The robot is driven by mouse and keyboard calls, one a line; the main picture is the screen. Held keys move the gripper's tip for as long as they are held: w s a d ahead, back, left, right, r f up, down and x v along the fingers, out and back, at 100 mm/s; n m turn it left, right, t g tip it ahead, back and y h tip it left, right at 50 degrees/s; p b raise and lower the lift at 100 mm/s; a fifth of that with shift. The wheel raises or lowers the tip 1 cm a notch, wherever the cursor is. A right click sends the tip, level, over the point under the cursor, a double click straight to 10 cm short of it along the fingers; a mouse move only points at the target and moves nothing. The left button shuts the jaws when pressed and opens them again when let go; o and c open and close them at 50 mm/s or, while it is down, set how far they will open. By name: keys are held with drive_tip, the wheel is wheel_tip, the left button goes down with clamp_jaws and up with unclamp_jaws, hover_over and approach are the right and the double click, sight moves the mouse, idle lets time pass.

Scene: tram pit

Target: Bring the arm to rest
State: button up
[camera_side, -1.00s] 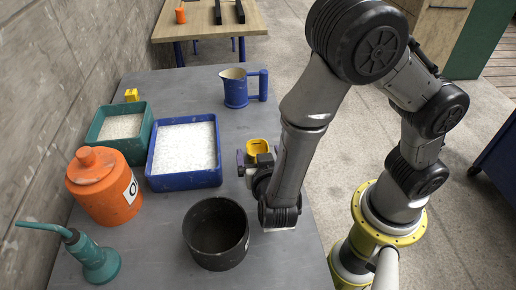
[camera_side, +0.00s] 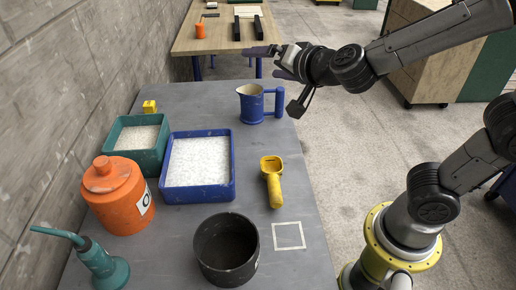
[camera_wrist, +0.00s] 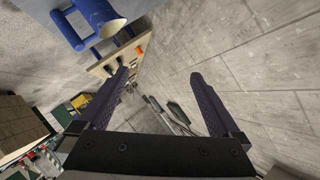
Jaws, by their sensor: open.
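My gripper (camera_side: 262,60) is open and empty, raised in the air near the far end of the grey table (camera_side: 210,98), above and behind the blue jug in the side view. The wrist view shows its two dark purple fingers (camera_wrist: 160,76) spread apart with nothing between them. My arm stretches out from the right of the side view. A yellow scoop (camera_side: 272,182) lies on the table, well clear of my gripper.
The table holds a blue jug (camera_side: 251,106), a blue tray (camera_side: 233,181) and a green tray (camera_side: 116,134) of white grains, an orange canister (camera_side: 112,205), a black pot (camera_side: 211,258), a green oil can (camera_side: 104,268) and a yellow block (camera_side: 149,107). A wooden bench (camera_side: 218,40) stands behind.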

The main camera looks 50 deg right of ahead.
drive_tip(key=s+a+r+n+y, duration=0.2)
drive_tip(key=s+r+n+y, duration=0.25)
drive_tip(key=s+n, duration=0.35)
drive_tip(key=s+d+f+n+g+h, duration=0.1)
drive_tip(key=s+d+f+n+g, duration=0.2)
drive_tip(key=s+f+g, duration=0.5)
drive_tip(key=s+f, duration=0.3)
drive_tip(key=s, duration=0.3)
drive_tip(key=shift+s+d+n, duration=0.15)
drive_tip(key=shift+d+n, duration=0.15)
drive_tip(key=shift+d, duration=0.1)
